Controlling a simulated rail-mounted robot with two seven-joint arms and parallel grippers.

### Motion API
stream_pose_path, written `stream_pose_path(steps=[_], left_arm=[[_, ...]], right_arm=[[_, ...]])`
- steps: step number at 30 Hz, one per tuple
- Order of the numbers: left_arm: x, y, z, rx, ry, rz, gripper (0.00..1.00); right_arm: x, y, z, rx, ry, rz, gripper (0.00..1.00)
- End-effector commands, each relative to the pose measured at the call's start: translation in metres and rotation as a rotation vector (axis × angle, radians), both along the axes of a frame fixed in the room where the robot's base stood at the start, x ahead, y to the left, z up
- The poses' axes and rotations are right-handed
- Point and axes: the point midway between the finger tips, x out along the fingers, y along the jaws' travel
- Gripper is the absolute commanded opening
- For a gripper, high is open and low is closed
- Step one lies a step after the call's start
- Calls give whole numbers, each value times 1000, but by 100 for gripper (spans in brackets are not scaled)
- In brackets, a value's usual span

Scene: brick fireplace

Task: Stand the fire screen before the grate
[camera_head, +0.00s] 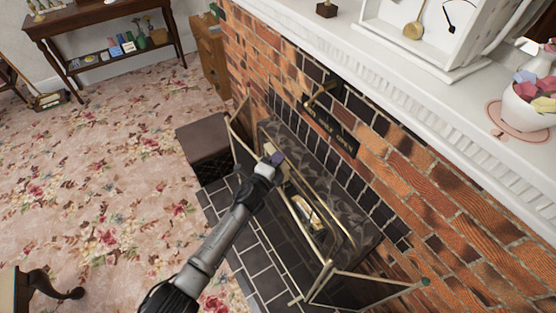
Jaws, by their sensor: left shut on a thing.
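The fire screen (331,232) is a folding screen with thin gold frames and see-through mesh. It stands on the dark tiled hearth in front of the fireplace, with one side panel (241,131) angled out at the far left and another (365,289) at the near right. My left gripper (273,161) is shut at the upper frame of the screen, near the left end of the middle panel. My arm covers part of that panel. Pale, log-like shapes (304,213) show behind the mesh; I cannot make out the grate clearly. My right gripper is out of view.
A dark box-like stool (202,138) stands close left of the screen. The brick wall (420,190) and white mantel (440,120) rise on the right; a clock (425,25) and flower pot (530,95) stand on the mantel. Floral carpet (100,190) lies open at left.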

Motion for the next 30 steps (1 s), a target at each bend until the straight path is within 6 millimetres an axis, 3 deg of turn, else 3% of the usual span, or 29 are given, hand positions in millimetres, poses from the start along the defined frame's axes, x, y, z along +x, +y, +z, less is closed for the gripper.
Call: stream_pose_path(steps=[1, 30], left_arm=[[1, -1, 7, -5, -10, -3, 0], [1, -1, 2, -5, -10, -3, 0]], right_arm=[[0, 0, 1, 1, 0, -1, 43], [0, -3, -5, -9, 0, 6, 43]])
